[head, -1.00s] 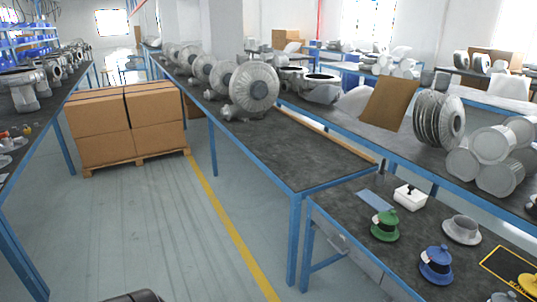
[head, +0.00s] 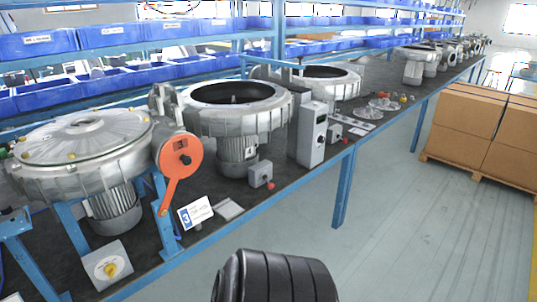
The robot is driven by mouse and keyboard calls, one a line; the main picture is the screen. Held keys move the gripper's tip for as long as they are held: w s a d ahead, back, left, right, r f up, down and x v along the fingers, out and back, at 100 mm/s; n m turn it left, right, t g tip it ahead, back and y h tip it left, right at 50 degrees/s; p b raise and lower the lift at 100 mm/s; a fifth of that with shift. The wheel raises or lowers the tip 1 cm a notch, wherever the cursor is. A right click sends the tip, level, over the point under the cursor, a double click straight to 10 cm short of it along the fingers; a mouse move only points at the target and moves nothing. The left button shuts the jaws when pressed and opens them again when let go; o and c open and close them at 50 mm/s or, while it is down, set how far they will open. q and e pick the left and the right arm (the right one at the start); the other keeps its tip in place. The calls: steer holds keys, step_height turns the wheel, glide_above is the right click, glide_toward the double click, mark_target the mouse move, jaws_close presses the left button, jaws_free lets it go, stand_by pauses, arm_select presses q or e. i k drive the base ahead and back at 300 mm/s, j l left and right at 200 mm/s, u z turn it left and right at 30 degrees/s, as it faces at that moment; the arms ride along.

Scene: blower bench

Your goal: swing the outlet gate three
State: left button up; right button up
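The outlet gate three is an orange lever (head: 174,180) on the side of the nearest blower (head: 85,150) at the left. Its round disc carries a dark plate that seems to read 3. Its arm hangs down, slightly tilted to the left at its lower end. A white card (head: 195,212) with a blue 3 stands on the bench just right of the lever's lower end. Neither gripper shows. Only a black ribbed part, probably mine, rises at the bottom middle, apart from the bench and lever.
A grey box with a yellow knob (head: 107,267) sits at the bench's front left. A second blower (head: 237,110), a small red-button box (head: 261,174) and a grey control box (head: 312,134) stand farther along. Cartons (head: 487,130) on a pallet stand right; the floor (head: 415,235) is clear.

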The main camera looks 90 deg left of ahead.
mark_target(180, 157)
steer(key=u, duration=3.35)
steer(key=i+j+u, duration=0.35)
steer(key=k+l, duration=0.1)
